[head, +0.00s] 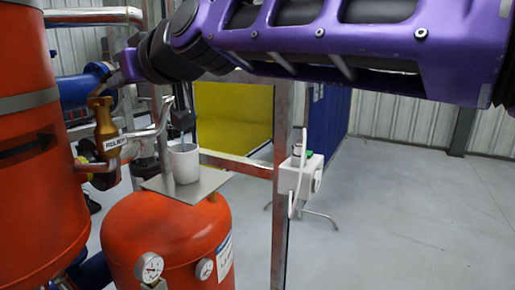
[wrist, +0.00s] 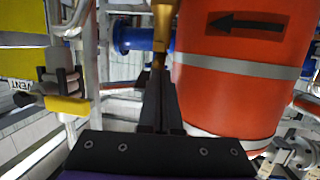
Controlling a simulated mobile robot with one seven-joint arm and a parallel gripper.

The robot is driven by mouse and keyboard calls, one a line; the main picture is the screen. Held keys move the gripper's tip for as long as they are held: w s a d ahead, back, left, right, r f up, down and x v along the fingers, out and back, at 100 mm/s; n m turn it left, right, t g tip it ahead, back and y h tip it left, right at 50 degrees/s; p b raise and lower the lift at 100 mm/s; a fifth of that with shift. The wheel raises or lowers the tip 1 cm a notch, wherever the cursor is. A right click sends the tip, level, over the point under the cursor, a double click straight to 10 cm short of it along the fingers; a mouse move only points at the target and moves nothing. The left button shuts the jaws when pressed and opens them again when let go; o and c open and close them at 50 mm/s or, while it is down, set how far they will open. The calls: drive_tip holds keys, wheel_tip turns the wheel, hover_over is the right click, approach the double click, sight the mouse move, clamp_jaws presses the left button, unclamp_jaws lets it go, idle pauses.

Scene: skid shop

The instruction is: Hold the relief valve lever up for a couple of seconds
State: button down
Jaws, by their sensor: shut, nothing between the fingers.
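The brass relief valve (head: 104,120) stands on piping beside the large red tank at the left of the head view, with a RELIEF tag (head: 114,143) below it. In the wrist view the brass body (wrist: 163,28) shows at top centre, just beyond my fingertips. My gripper (wrist: 158,78) is shut with nothing between its fingers, pointing at the valve. In the head view my arm reaches in from the right and my gripper (head: 106,88) is close above the valve, small and partly hidden. I cannot make out the lever clearly, nor whether the fingers touch it.
The red tank (head: 28,190) is close at the left. A white cup (head: 184,164) stands on a plate (head: 208,186) over a smaller red vessel (head: 165,240) with gauges. A metal post (head: 281,120) carries a white box. Pipes crowd the valve; the floor at right is clear.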

wheel_tip(320, 180, down, 6)
drive_tip(key=b, duration=0.6)
drive_tip(key=shift+d+b, duration=0.2)
drive_tip(key=shift+b, duration=0.15)
drive_tip(key=shift+s, duration=0.1)
idle(0.3)
drive_tip(key=s+d, duration=0.4)
drive_tip(key=d, duration=0.4)
idle(0.6)
drive_tip(key=shift+s, duration=0.1)
